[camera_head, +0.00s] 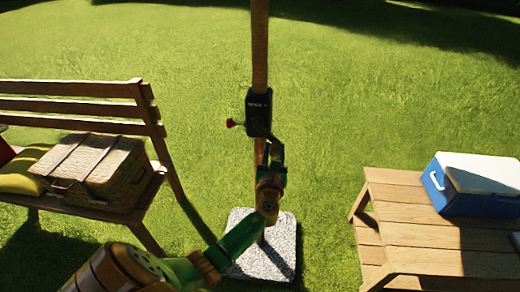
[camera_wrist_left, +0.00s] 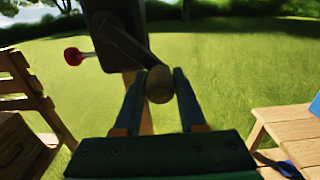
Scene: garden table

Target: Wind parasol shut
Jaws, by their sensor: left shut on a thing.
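The parasol pole (camera_head: 260,45) stands upright in the middle of the head view, its canopy out of view. A black crank housing (camera_head: 259,108) is fixed on the pole, with a red knob (camera_head: 231,123) on its left side. A dark crank arm (camera_head: 276,152) hangs down from the housing. My left gripper (camera_head: 270,178) is at its lower end. In the left wrist view the fingers (camera_wrist_left: 159,88) are shut on the round wooden crank handle (camera_wrist_left: 159,76), just in front of the pole. My right gripper is not in view.
A speckled stone base (camera_head: 246,268) stands on the grass below. A wooden bench (camera_head: 78,108) with a wicker basket (camera_head: 100,168) and a yellow-green cushion (camera_head: 20,172) is at left. A wooden table (camera_head: 415,225) with a blue-and-white cool box (camera_head: 440,196) is at right. Grass between is clear.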

